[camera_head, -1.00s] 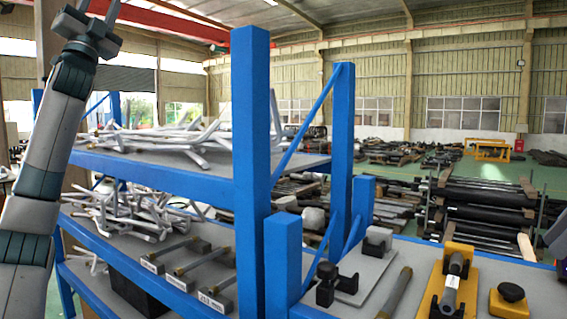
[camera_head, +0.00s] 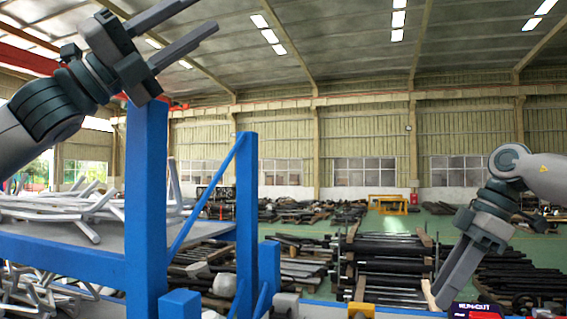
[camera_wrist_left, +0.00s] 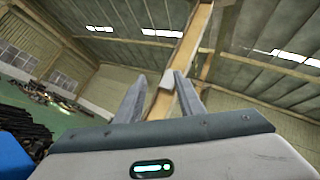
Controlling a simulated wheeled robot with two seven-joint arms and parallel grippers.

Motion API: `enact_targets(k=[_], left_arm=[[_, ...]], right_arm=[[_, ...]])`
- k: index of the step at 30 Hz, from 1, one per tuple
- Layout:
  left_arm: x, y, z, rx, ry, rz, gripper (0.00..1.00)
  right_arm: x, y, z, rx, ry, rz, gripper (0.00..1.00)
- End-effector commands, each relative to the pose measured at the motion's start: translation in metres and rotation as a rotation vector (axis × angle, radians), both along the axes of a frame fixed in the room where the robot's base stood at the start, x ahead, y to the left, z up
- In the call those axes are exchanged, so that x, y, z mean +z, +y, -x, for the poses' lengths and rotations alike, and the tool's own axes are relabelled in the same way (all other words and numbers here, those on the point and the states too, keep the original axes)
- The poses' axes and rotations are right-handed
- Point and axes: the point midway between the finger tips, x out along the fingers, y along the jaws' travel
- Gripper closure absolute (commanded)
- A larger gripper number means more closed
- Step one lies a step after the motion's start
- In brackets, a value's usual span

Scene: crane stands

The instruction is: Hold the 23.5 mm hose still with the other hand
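The 23.5 mm hose is not visible in either view now. My left gripper (camera_head: 207,14) is raised high at the upper left of the head view. Its two fingers are apart with nothing between them. In the left wrist view its fingers (camera_wrist_left: 158,85) are also apart, with only roof and beams behind them. My right gripper (camera_head: 442,298) points down and left at the lower right of the head view, near the bottom edge. Its fingers look close together; whether they hold anything is unclear.
A blue rack (camera_head: 146,215) with grey bent tubes (camera_head: 80,208) stands at the left, its post close below my left gripper. A dark box marked RUN-CUT (camera_head: 477,310) shows below my right gripper. Pallets of dark bars (camera_head: 390,265) lie behind. The bench top is mostly below the frame.

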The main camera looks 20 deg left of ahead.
Motion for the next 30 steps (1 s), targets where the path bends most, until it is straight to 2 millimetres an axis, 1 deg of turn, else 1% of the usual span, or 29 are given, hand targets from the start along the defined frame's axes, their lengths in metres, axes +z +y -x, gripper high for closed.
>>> enact_targets(k=[1,3,5,6,9,11,14,15,17,18,20,21,25,27,30], left_arm=[[-0.010,-0.021,0.005,-0.012,0.007,-0.044,0.65],[-0.026,-0.045,0.007,-0.026,0.026,-0.100,0.65],[-0.042,-0.064,0.009,-0.034,0.039,-0.148,0.65],[-0.052,-0.076,0.011,-0.040,0.051,-0.180,0.65],[-0.080,-0.102,0.014,-0.052,0.081,-0.255,0.65],[-0.098,-0.115,0.016,-0.057,0.102,-0.298,0.65],[-0.132,-0.135,0.014,-0.058,0.157,-0.367,0.65],[-0.147,-0.141,0.010,-0.056,0.189,-0.392,0.65],[-0.173,-0.149,0.002,-0.047,0.249,-0.428,0.65],[-0.191,-0.153,-0.005,-0.037,0.297,-0.453,0.65],[-0.219,-0.157,-0.017,-0.019,0.375,-0.482,0.65],[-0.237,-0.158,-0.026,-0.003,0.427,-0.500,0.65],[-0.296,-0.155,-0.051,0.055,0.606,-0.553,0.65],[-0.328,-0.151,-0.063,0.092,0.699,-0.578,0.65],[-0.368,-0.142,-0.075,0.143,0.820,-0.611,0.65]], right_arm=[[0.000,0.000,0.000,0.000,0.000,0.000,0.69],[0.000,0.000,0.000,0.000,0.000,0.000,0.69],[0.000,0.000,0.000,0.000,0.000,0.000,0.69],[0.000,0.000,0.000,0.000,0.000,0.000,0.69],[0.000,0.000,0.000,0.000,0.000,0.000,0.69],[0.000,0.000,0.000,0.000,0.000,0.000,0.69],[0.000,0.000,0.000,0.000,0.000,0.000,0.69],[0.000,0.000,0.000,0.000,0.000,0.000,0.69],[0.000,0.000,0.000,0.000,0.000,0.000,0.69],[0.000,0.000,0.000,0.000,0.000,0.000,0.69],[0.000,0.000,0.000,0.000,0.000,0.000,0.69],[0.000,0.000,0.000,0.000,0.000,0.000,0.69],[0.000,0.000,0.000,0.000,0.000,0.000,0.69],[0.000,0.000,0.000,0.000,0.000,0.000,0.69],[0.000,0.000,0.000,0.000,0.000,0.000,0.69]])
